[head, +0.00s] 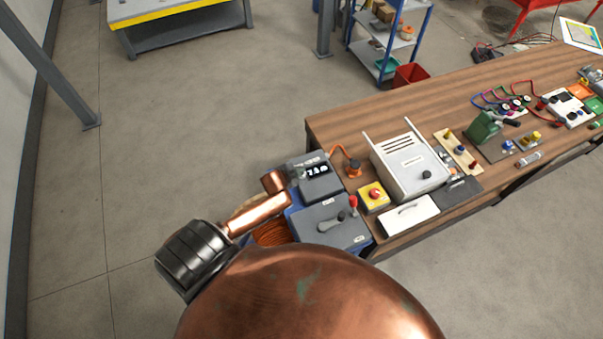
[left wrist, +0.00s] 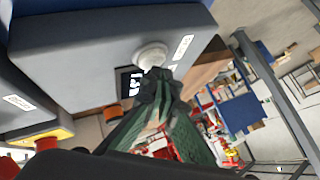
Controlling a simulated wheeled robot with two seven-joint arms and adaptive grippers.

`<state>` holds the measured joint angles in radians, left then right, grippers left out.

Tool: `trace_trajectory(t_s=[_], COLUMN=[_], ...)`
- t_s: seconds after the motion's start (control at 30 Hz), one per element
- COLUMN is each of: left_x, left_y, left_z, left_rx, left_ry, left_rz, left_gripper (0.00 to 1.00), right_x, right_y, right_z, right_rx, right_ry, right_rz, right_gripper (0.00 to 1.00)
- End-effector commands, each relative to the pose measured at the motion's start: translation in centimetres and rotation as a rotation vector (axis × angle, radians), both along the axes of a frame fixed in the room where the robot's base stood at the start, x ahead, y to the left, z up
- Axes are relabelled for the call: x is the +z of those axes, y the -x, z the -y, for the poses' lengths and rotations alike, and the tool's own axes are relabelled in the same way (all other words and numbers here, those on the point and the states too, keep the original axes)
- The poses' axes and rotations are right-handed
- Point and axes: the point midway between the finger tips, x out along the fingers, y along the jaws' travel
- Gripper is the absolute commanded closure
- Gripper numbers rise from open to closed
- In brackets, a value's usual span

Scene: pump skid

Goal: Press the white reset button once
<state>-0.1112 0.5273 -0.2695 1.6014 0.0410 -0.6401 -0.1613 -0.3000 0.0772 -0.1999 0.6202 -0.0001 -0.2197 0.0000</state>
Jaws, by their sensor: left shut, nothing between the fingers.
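The white reset button (left wrist: 151,55) is a round knob on the face of a dark grey-blue box (left wrist: 85,45) in the left wrist view. A small dark display (left wrist: 130,82) sits beside it. My left gripper (left wrist: 157,82) is shut and empty, its dark fingertips right at the button's edge and partly covering it. I cannot tell whether they touch. In the head view the box with the display (head: 318,184) stands at the bench's left end. My right gripper is out of view.
A grey box with a red-topped lever (head: 330,224) stands just in front. The floor to the left is clear.

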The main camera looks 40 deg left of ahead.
Motion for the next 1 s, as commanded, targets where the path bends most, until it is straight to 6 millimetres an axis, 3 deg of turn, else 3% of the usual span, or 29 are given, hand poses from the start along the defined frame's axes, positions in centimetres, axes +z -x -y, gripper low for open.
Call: trace_trajectory(t_s=[1.0], left_x=[-1.1], left_y=[0.0], left_z=[0.0], left_rx=[0.0], left_ry=[0.0], left_rz=[-0.001], left_gripper=[1.0], right_x=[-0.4], right_y=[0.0], right_z=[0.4], right_rx=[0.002], right_ry=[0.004], right_rz=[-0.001], right_gripper=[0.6])
